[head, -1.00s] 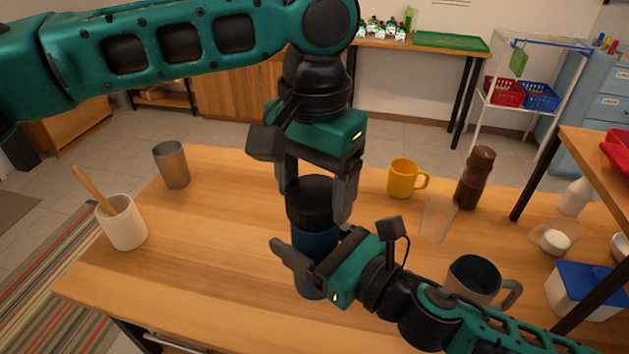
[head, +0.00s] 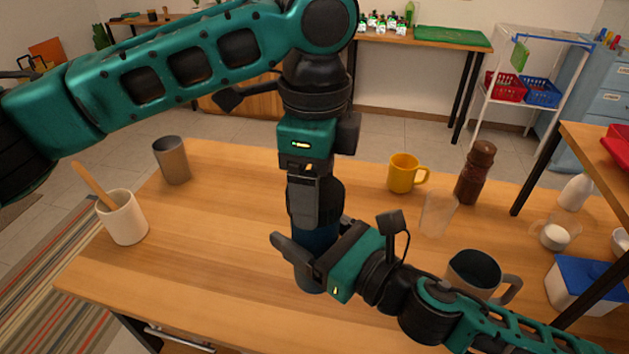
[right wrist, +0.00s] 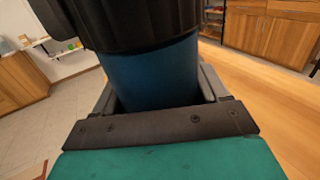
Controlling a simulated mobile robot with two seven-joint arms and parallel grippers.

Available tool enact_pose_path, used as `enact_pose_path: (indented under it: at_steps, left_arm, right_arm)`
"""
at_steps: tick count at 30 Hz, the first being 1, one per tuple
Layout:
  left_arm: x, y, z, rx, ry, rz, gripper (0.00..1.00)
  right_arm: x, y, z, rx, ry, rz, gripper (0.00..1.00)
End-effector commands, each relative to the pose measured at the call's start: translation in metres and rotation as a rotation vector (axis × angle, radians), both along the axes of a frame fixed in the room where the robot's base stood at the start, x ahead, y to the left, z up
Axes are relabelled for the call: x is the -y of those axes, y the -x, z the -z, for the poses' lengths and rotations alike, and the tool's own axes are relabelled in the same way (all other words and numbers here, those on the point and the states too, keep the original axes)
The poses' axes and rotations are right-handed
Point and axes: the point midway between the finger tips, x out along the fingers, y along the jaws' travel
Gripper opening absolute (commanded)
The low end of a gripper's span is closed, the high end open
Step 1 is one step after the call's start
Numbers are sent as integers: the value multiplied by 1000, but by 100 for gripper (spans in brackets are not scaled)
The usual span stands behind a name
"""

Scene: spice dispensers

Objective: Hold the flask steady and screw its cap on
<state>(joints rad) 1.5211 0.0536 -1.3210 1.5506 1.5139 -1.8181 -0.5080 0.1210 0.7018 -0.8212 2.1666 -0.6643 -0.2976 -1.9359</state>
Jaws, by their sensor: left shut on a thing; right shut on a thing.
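The dark blue flask (head: 311,276) stands upright on the wooden table. It also fills the middle of the right wrist view (right wrist: 157,78). Its black cap (head: 332,198) sits on top of the flask, partly hidden by my left gripper; its ridged side shows in the right wrist view (right wrist: 135,22). My left gripper (head: 316,210) comes down from above and is shut on the cap. My right gripper (head: 305,255) is shut around the flask's body, below the cap. How tightly the cap is seated cannot be told.
A metal cup (head: 172,162) and a cream crock (head: 124,219) with a wooden handle stand left. A yellow mug (head: 403,173), clear glass (head: 437,214), brown mill (head: 475,172) and dark mug (head: 474,277) stand right. The table's left front is clear.

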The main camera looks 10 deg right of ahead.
Motion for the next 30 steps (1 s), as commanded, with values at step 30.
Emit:
enact_pose_path:
  at_steps: [30]
  left_arm:
    - [2, -1, 0, -1, 0, 1975, 46]
  right_arm:
    - [0, 0, 1, -2, 1, -1, 0]
